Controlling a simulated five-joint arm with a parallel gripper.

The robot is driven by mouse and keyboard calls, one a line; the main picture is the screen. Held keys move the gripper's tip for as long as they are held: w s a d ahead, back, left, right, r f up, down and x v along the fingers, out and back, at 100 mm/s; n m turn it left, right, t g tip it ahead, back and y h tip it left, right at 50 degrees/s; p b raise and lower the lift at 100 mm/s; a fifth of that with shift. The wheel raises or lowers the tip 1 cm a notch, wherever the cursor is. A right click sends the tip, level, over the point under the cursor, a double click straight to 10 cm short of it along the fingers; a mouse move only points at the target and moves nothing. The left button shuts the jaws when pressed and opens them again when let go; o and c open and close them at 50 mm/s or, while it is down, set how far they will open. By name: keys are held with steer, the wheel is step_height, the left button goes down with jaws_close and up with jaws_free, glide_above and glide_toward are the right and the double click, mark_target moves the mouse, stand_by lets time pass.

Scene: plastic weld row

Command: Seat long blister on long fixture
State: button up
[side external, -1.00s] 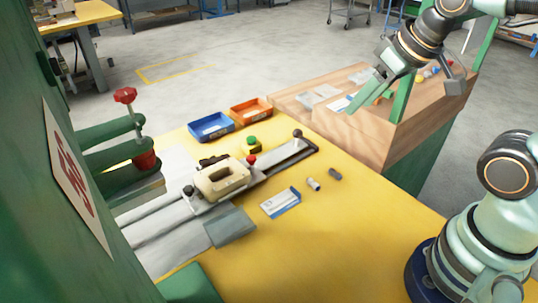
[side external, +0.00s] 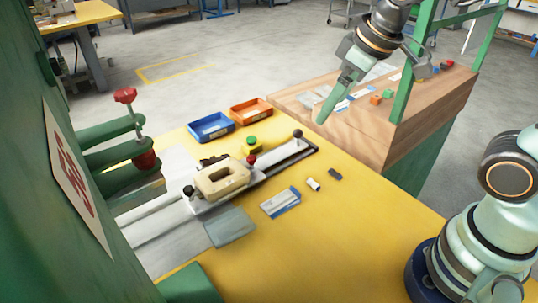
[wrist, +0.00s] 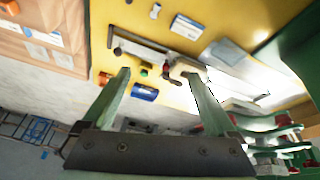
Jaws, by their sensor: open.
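A cream, ring-shaped fixture (side external: 221,180) sits on a pale sliding plate on the yellow table; I take it for the long fixture. It also shows in the wrist view (wrist: 186,68). Clear pieces (side external: 309,98) lie on the wooden bench, and a grey see-through piece (side external: 231,226) lies flat beside the slide. I cannot tell which is the long blister. My gripper (side external: 322,117) is above the bench's near left edge, to the right of the fixture and apart from it. In the wrist view its fingers (wrist: 160,74) are spread, with nothing held between them.
Blue (side external: 211,126) and orange (side external: 251,110) bins stand behind the slide. A printed card (side external: 281,202) and a white cylinder (side external: 313,184) lie on the yellow table. A green press with a red knob (side external: 125,95) stands at left. Green posts (side external: 412,80) rise from the bench. The table's front is clear.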

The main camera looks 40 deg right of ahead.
steer(key=w+a+f+n+g, duration=0.1)
steer(key=w+a+f+n, duration=0.15)
steer(key=a, duration=0.25)
steer(key=w+a+f+n+g, duration=0.1)
steer(key=w+a+f+n, duration=0.1)
steer(key=a+n, duration=0.25)
steer(key=n+g, duration=0.2)
steer(key=n, duration=0.4)
glide_toward(228, 218)
steer(key=s+a, duration=0.1)
steer(key=s, duration=0.1)
steer(key=shift+w+a+f, duration=0.1)
steer(key=shift+f, duration=1.7)
steer(key=shift+w+a+f, duration=0.1)
steer(key=shift+f, duration=1.75)
steer(key=c, duration=0.8)
steer(key=shift+r, duration=0.15)
steer(key=shift+r, duration=2.15)
